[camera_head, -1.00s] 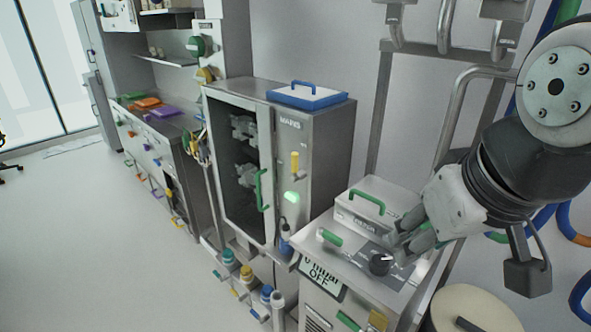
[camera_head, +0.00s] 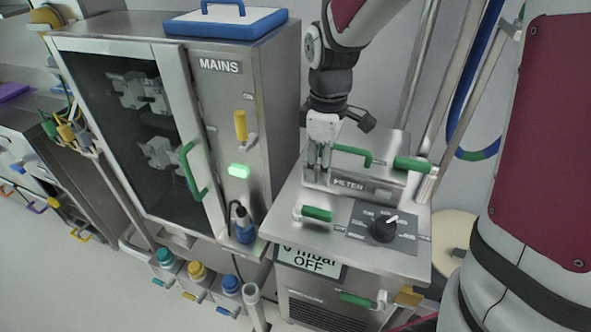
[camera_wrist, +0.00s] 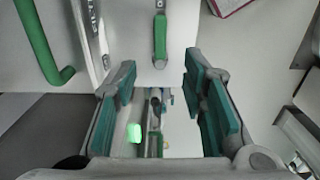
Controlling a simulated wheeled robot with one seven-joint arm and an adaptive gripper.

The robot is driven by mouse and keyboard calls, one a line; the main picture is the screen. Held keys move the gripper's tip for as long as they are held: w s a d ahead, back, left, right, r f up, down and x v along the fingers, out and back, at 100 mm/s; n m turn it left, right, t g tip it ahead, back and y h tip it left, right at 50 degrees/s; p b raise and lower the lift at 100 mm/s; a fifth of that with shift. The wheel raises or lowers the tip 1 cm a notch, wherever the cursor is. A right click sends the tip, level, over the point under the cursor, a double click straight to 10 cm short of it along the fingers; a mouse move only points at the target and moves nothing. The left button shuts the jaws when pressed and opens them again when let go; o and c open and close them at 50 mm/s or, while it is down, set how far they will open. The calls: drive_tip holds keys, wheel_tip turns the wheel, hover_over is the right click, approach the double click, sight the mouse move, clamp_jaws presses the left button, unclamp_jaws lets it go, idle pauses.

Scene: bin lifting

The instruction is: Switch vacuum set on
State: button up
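The vacuum set (camera_head: 285,230) is a steel cabinet at centre right in the head view. Its display (camera_head: 312,262) reads "0 mbar OFF". A black rotary knob (camera_head: 383,229) with a white pointer sits on a dark panel on its top. A green-handled lever (camera_head: 317,214) lies left of the knob; a green lever also shows at the top of the wrist view (camera_wrist: 160,36). My gripper (camera_head: 319,170) points down at the left front of the FILTER box (camera_head: 372,188), left of and behind the knob. In the wrist view my gripper (camera_wrist: 165,115) is open, with nothing held between its teal pads.
A steel MAINS cabinet (camera_head: 272,95) stands left, with a yellow lever (camera_head: 240,125), a lit green lamp (camera_head: 239,170) and a glass door with a green handle (camera_head: 192,170). Another green-handled lever (camera_head: 412,165) sits right of the filter. Bottles (camera_head: 196,272) stand low in front.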

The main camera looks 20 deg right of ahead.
sight(319, 211)
wheel_tip(319, 211, down, 14)
drive_tip(key=shift+r, duration=0.15)
idle(0.4)
clamp_jaws()
